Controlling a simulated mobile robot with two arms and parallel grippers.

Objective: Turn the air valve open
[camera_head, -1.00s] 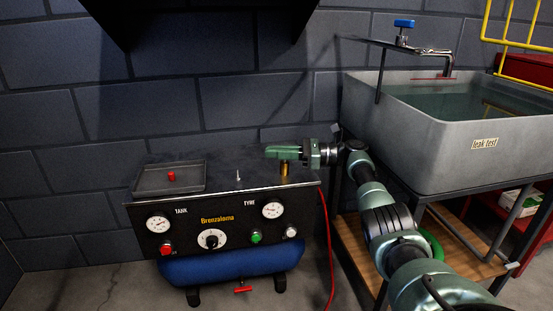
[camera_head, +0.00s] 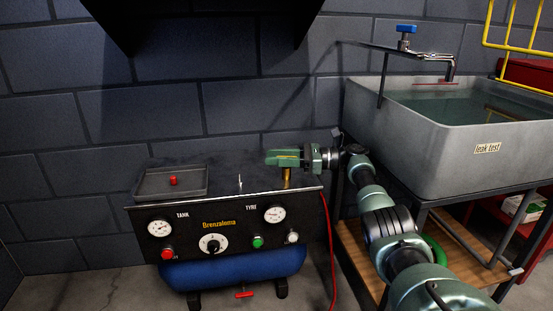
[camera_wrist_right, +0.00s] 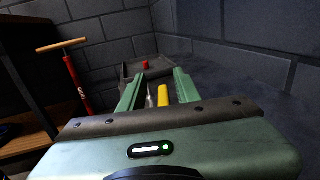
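The air valve stands at the right end of the compressor's black top (camera_head: 225,190), with a brass post (camera_head: 287,176) below my right gripper (camera_head: 272,158). A yellow lever (camera_wrist_right: 163,95) shows between the two green fingers in the right wrist view. The fingers of my right gripper (camera_wrist_right: 158,88) are apart, with a visible gap beside the lever, so it is open around it. Where the fingers overlap the lever in the head view is partly hidden. My left gripper is not in view.
A small metal toggle (camera_head: 239,181) stands left of my gripper, and a tray (camera_head: 195,187) holds a red piece (camera_head: 173,180). Gauges and buttons line the front panel. A red hose (camera_head: 329,235) hangs at the right. The grey sink (camera_head: 420,135) stands right of my arm.

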